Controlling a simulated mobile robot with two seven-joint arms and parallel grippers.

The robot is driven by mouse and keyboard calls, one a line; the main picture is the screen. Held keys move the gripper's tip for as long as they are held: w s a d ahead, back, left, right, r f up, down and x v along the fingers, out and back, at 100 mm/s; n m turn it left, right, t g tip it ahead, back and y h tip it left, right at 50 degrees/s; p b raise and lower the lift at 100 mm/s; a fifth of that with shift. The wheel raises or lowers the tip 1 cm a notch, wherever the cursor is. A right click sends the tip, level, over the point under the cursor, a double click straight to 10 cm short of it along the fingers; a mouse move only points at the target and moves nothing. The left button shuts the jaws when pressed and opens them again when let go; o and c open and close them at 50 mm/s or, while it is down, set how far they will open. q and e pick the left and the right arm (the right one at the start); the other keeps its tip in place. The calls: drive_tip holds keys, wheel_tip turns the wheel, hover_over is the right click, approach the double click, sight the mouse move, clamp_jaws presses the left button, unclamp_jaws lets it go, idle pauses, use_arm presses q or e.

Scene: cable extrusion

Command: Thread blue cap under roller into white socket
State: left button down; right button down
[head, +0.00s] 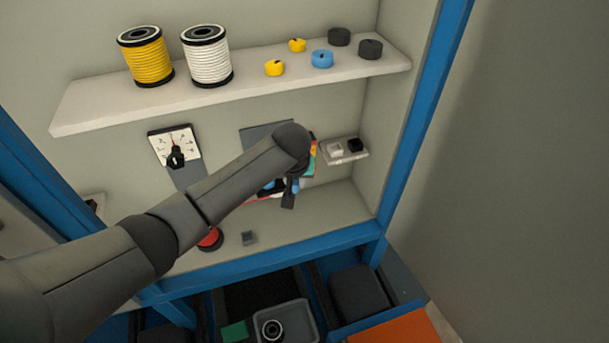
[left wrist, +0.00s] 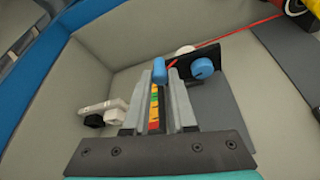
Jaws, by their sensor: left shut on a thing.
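My left gripper (left wrist: 161,80) is shut on the blue cap (left wrist: 159,69), which sits at the fingertips. In the head view the left gripper (head: 290,196) is beside the back wall of the lower bay, and my arm hides much of that area. A blue roller (left wrist: 202,68) on a black bracket (left wrist: 188,63) is just right of the cap in the left wrist view. A round white part (left wrist: 185,50), perhaps the white socket, shows partly behind the bracket. A red cable (left wrist: 235,31) runs from near the cap to the upper right. My right gripper is not in view.
A plate with a white button (head: 335,149) and a black button (head: 355,145) is right of the gripper. A dial panel (head: 175,152) is left. The upper shelf (head: 110,102) carries spools and coloured caps.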

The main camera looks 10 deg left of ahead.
use_arm(q)
drive_tip(key=s+a+f+b, duration=0.2)
drive_tip(key=a+f+b, duration=0.2)
drive_tip(key=f, duration=0.1)
drive_tip(key=s+a+f+b, duration=0.2)
drive_tip(key=a+f+b, duration=0.2)
drive_tip(key=b, duration=0.1)
drive_tip(key=s+a+f+b, duration=0.2)
drive_tip(key=a+f+b, duration=0.3)
drive_tip(key=shift+s+f, duration=0.35)
drive_tip(key=shift+f+b, duration=0.4)
drive_tip(key=shift+f, duration=0.9)
drive_tip(key=shift+w+f+p, duration=0.1)
drive_tip(key=shift+f+p, duration=0.15)
drive_tip(key=shift+p, duration=0.05)
drive_tip(key=c, duration=0.7)
unclamp_jaws()
drive_tip(key=shift+o, duration=0.2)
drive_tip(key=p+v, duration=0.4)
drive_tip(key=v, duration=1.1)
